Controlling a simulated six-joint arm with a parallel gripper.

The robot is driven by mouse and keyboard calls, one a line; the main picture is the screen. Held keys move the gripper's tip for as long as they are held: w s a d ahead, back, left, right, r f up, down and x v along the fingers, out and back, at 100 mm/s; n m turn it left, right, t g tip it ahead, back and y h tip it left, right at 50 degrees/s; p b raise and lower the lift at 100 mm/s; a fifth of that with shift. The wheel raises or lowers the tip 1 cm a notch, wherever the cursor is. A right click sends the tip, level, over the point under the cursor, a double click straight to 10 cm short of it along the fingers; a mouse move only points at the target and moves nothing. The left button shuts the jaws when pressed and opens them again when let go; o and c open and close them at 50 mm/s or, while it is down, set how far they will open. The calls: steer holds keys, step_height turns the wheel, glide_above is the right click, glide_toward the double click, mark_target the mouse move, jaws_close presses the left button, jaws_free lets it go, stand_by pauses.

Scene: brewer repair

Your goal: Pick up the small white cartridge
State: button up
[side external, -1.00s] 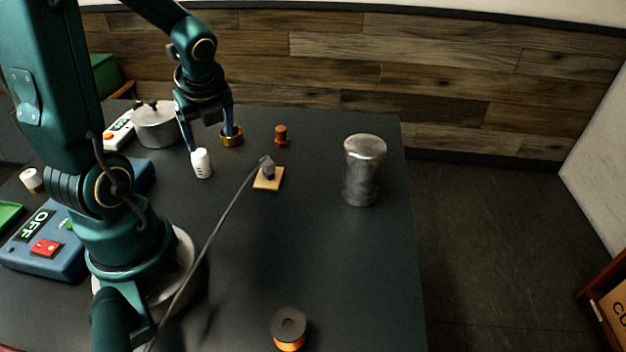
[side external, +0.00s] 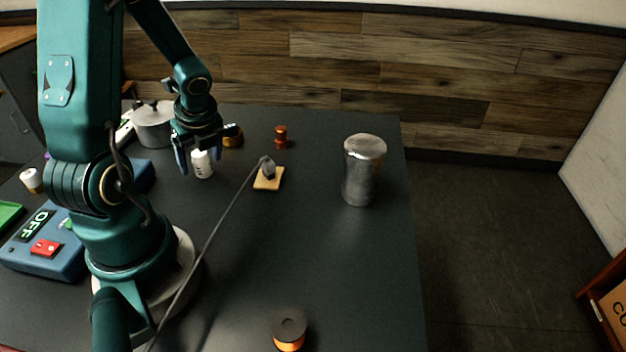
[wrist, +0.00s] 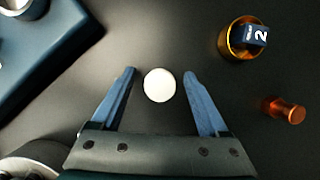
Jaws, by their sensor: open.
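The small white cartridge (side external: 202,166) stands upright on the dark table, partly hidden by my gripper in the side view. From above in the wrist view, its round white top (wrist: 159,85) lies between the fingertips, with a gap on each side. My gripper (side external: 206,158) is open, and its two blue fingers (wrist: 160,76) point down around the cartridge without visibly touching it. How far down the fingers reach beside the cartridge is hard to tell.
A brass cup (wrist: 233,44) holding a block marked 2 and a copper-coloured piece (side external: 281,136) stand to the right. A metal pot (side external: 153,127) is behind left. A tan pad (side external: 267,181) with a corded tool and a steel canister (side external: 363,170) lie rightward.

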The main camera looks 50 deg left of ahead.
jaws_close()
steer(key=shift+r, duration=0.15)
